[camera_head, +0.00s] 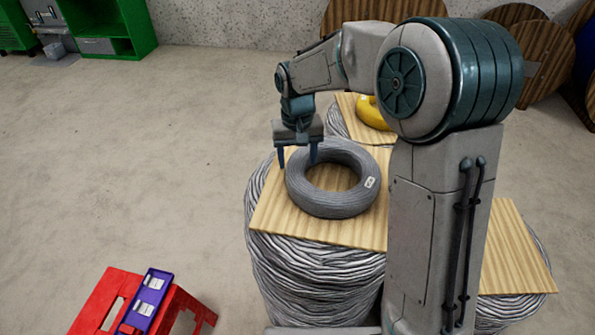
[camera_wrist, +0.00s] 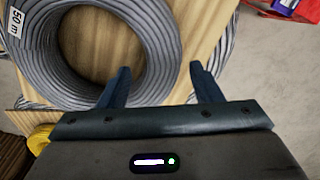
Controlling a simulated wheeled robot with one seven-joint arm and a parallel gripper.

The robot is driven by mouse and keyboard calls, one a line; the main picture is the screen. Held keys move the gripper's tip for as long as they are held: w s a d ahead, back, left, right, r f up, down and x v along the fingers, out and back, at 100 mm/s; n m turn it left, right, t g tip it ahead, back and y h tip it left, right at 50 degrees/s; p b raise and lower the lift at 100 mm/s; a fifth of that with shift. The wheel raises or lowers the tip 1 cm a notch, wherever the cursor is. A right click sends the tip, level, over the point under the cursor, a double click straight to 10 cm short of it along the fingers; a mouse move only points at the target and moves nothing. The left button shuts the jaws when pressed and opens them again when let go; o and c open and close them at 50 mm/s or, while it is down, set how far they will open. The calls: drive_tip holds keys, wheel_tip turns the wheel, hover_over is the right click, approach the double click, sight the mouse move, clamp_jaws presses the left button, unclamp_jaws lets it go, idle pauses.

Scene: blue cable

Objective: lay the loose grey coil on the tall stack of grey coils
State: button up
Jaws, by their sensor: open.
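A grey coil (camera_head: 332,207) with a white label lies flat on a wooden board (camera_head: 268,216) on top of a large grey cable bundle (camera_head: 310,275). In the wrist view the coil (camera_wrist: 162,45) fills the upper left, and its label reads "50 m". My gripper (camera_head: 298,163) is open and empty, pointing down at the coil's far left edge. In the wrist view one finger of the gripper (camera_wrist: 160,70) overlaps the coil's band and the other is outside it. I cannot tell their height above it. No separate tall stack of smaller grey coils is clearly visible; my arm hides part of the scene.
A yellow coil (camera_head: 371,112) lies on another board behind. A further board-topped bundle (camera_head: 512,255) is at the right, partly behind my arm. A red stool (camera_head: 97,300) with a purple item (camera_head: 147,300) stands at the lower left. The floor at left is clear.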

wheel_tip(320, 180, up, 4)
drive_tip(key=shift+f, duration=0.1)
drive_tip(key=shift+s+d+r, duration=0.15)
drive_tip(key=shift+d+r, duration=0.05)
drive_tip(key=s+d+r+m+t, duration=0.1)
drive_tip(key=s+d, duration=0.6)
drive_tip(key=s, duration=0.4)
drive_tip(key=s+d+r+m+t, duration=0.1)
drive_tip(key=s+d+t, duration=0.1)
drive_tip(key=s+d, duration=0.6)
drive_tip(key=s, duration=0.2)
drive_tip(key=shift+s, duration=0.35)
